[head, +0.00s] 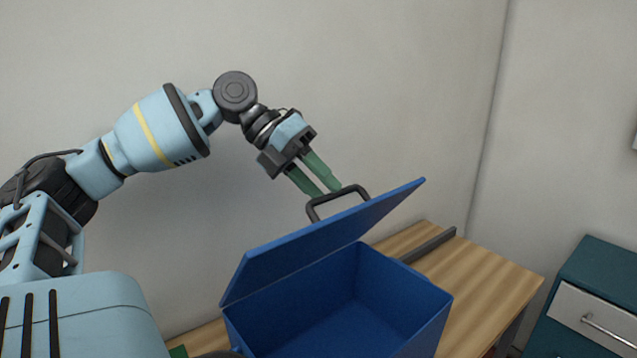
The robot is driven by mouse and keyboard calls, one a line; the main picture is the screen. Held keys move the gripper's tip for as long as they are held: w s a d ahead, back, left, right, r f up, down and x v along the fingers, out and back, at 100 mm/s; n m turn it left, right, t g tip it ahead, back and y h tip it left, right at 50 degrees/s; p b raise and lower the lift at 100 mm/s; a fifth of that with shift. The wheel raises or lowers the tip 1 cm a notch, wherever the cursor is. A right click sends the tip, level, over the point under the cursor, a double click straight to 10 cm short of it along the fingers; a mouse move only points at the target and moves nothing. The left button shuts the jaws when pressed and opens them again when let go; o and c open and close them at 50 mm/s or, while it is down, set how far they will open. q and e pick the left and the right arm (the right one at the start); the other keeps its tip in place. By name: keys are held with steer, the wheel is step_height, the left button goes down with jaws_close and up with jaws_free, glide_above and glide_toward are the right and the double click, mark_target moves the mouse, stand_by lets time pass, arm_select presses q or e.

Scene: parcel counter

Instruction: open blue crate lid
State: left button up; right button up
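The blue crate (399,313) stands on the wooden table with its top open, and its visible inside is bare. Its blue lid (318,243) is raised and tilted up along the far left side, with its underside towards me. A dark grey handle (362,189) sticks up behind the lid's upper edge; its lower part is hidden by the lid. My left gripper (327,191) comes down from the upper left, its two green fingers apart with a gap between them. Their tips are at the handle's bar; I cannot tell whether they touch it. My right gripper is not in view.
The wooden table (497,278) has clear room to the right of the crate. A teal cabinet with a white drawer (598,312) stands at the right. A plain wall is behind.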

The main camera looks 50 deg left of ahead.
arm_select(q)
steer(key=shift+a, duration=0.1)
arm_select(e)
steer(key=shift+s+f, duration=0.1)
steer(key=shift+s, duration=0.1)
